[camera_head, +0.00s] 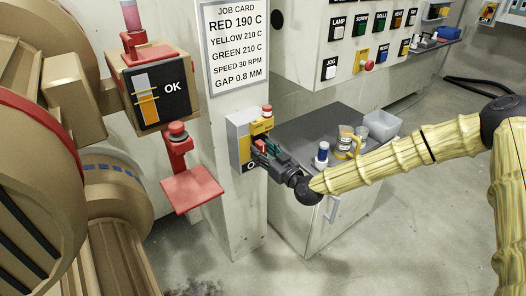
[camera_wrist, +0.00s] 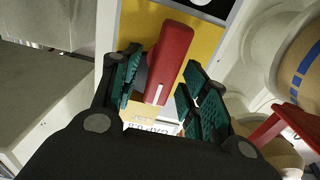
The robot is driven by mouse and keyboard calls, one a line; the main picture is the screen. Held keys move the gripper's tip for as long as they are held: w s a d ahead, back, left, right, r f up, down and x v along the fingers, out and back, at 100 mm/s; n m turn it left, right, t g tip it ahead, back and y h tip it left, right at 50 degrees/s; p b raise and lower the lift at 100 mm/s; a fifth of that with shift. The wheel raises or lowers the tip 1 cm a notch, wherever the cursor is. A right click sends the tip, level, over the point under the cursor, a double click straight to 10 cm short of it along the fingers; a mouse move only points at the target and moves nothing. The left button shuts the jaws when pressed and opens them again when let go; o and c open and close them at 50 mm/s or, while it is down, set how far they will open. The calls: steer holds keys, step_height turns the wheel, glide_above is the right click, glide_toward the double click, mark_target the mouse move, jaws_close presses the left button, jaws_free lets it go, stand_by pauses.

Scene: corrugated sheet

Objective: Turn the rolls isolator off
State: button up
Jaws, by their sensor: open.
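The rolls isolator (camera_head: 236,131) is a grey box with a yellow front plate on the post below the job card. In the wrist view its yellow plate (camera_wrist: 205,42) fills the top middle. Its red handle (camera_wrist: 172,60) has a white mark near its lower end and leans slightly. My gripper (camera_head: 264,149) is at the front of the isolator and hides much of the handle in the head view. In the wrist view my gripper (camera_wrist: 163,97) is open, its green-padded fingers on either side of the handle, with a gap on the right. Contact on the left is unclear.
A grey cabinet (camera_head: 318,118) stands right of the post, with a jug (camera_head: 346,141), a blue-and-white bottle (camera_head: 321,155) and a pale bin (camera_head: 380,122) on top. A red bracket plate (camera_head: 192,189) juts out to the left. A button panel (camera_head: 362,45) hangs above.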

steer(key=shift+a, duration=0.1)
jaws_close()
steer(key=shift+n, duration=0.3)
steer(key=n, duration=0.1)
steer(key=n+b, duration=0.1)
steer(key=n, duration=0.2)
steer(key=shift+s+a+f+b, duration=0.1)
steer(key=shift+a+f+b, duration=0.05)
steer(key=shift+a+b, duration=0.15)
steer(key=n+b, duration=0.1)
steer(key=n, duration=0.1)
steer(key=n+b, duration=0.1)
steer(key=n, duration=0.1)
steer(key=shift+s+a+f+n, duration=0.1)
steer(key=shift+f+n, duration=0.1)
steer(key=shift+n, duration=0.1)
steer(key=n+b, duration=0.2)
steer(key=n, duration=0.1)
steer(key=n+b, duration=0.1)
steer(key=n, duration=0.1)
steer(key=shift+s+a+f+b, duration=0.1)
steer(key=shift+a+f+b, duration=0.05)
steer(key=shift+f+b, duration=0.15)
steer(key=shift+n+b, duration=1.35)
steer(key=shift+n, duration=0.35)
